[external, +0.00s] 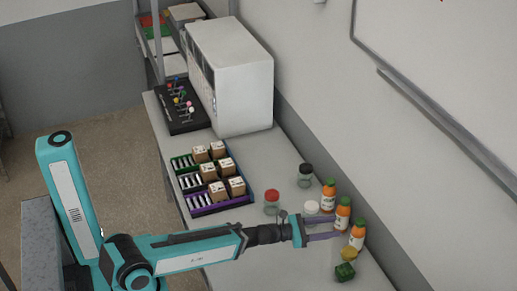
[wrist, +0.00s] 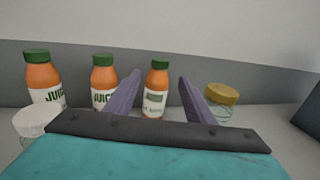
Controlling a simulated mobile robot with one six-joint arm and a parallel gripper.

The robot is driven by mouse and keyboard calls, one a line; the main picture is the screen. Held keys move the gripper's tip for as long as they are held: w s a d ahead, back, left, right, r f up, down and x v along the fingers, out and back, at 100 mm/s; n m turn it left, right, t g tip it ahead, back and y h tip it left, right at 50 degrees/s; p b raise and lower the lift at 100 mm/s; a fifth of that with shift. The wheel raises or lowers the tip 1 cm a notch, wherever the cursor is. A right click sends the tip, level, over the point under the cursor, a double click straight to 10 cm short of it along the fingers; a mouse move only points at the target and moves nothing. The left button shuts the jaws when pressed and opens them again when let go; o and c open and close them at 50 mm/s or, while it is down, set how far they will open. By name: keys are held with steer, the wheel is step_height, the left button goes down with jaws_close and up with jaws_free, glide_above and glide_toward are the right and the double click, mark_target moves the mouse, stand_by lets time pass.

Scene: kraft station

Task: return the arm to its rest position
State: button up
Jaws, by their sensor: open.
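My arm (external: 190,250) is teal with dark joints and reaches from the lower left out over the right part of the table. My gripper (external: 335,228) has purple fingers that are open, near the juice bottles. In the wrist view the open fingers (wrist: 158,92) point at the wall, and one juice bottle (wrist: 156,88) shows between them, with nothing seen gripped. Whether the fingers touch any bottle cannot be told.
Three orange juice bottles (external: 343,214) stand along the wall side. Jars with red (external: 272,201), black (external: 305,175), white (external: 312,208) and yellow (external: 349,255) lids and a green item (external: 344,272) stand close by. Coloured trays with boxes (external: 203,205) and a white machine (external: 243,90) stand further back.

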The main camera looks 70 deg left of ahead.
mark_target(356, 224)
steer(key=shift+w+d+f+b, duration=0.15)
steer(key=shift+w+b, duration=0.3)
steer(key=shift+b, duration=0.95)
steer(key=shift+w+d+f+b, duration=0.15)
steer(key=shift+w+b, duration=0.25)
steer(key=shift+b, duration=1)
steer(key=w+b, duration=0.1)
steer(key=b, duration=0.4)
steer(key=shift+w+r, duration=0.1)
steer(key=shift+b+x, duration=0.9)
steer(key=shift+b, duration=1.4)
steer(key=shift+w+d+b, duration=0.15)
steer(key=shift+w+b, duration=0.05)
steer(key=shift+b, duration=0.25)
steer(key=shift+s+a+r+p, duration=0.1)
steer(key=shift+s+p, duration=0.3)
steer(key=shift+p, duration=0.65)
steer(key=shift+s+a+r+p, duration=0.15)
steer(key=shift+s+p, duration=0.25)
steer(key=shift+p, duration=0.6)
steer(key=shift+s+f, duration=0.1)
steer(key=shift+s, duration=0.05)
steer(key=shift+w+d+f+b, duration=0.1)
steer(key=shift+w+f+b, duration=0.2)
steer(key=shift+b, duration=0.4)
steer(key=shift+w+d+r+b, duration=0.15)
steer(key=shift+w+b, duration=0.45)
steer(key=shift+b, duration=0.85)
